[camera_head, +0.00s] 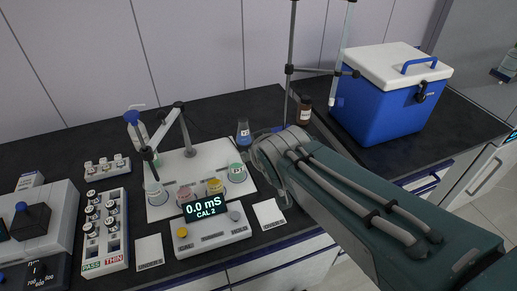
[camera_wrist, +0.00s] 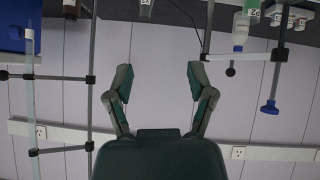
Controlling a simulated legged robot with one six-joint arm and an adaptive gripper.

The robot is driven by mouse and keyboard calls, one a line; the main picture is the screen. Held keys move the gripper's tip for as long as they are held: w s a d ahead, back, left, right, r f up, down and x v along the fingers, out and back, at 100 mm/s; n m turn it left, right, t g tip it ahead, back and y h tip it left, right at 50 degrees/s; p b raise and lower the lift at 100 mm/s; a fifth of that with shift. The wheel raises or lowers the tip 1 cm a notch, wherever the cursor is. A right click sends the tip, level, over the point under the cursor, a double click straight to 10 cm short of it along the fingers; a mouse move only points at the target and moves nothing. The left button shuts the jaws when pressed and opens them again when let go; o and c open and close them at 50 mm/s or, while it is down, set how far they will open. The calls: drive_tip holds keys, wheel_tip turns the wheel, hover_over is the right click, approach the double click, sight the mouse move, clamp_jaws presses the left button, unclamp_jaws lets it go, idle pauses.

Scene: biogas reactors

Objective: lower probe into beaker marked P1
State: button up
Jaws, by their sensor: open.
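A probe arm (camera_head: 167,128) rises from a white base plate (camera_head: 203,157) and its tip (camera_head: 148,155) hangs over a clear or white beaker (camera_head: 154,192). Beakers with pink (camera_head: 184,194), yellow (camera_head: 215,188) and green (camera_head: 237,172) contents stand to its right. Their markings are too small to read, so I cannot tell which is P1. A meter (camera_head: 212,233) in front shows 0.0 mS, CAL 2. My gripper (camera_wrist: 160,75) is open and empty, its fingers spread before the wall. In the head view it is at the right of the plate, mostly hidden behind my arm.
A blue cooler (camera_head: 388,100) stands at the back right. A thin rod stand (camera_head: 290,65) and a brown bottle (camera_head: 303,110) stand behind my arm. A blue flask (camera_head: 243,132) is behind the green beaker. A PASS/THIN vial rack (camera_head: 103,230) is at the left.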

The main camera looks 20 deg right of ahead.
drive_tip(key=shift+s, duration=0.35)
clamp_jaws()
wheel_tip(320, 180, up, 5)
drive_tip(key=n+g+y, duration=0.4)
drive_tip(key=n+g, duration=0.4)
drive_tip(key=n, duration=0.2)
hover_over(163, 120)
drive_tip(key=a, duration=0.3)
wheel_tip(163, 120, down, 10)
drive_tip(key=shift+s+n, duration=0.35)
drive_tip(key=shift+n, duration=0.05)
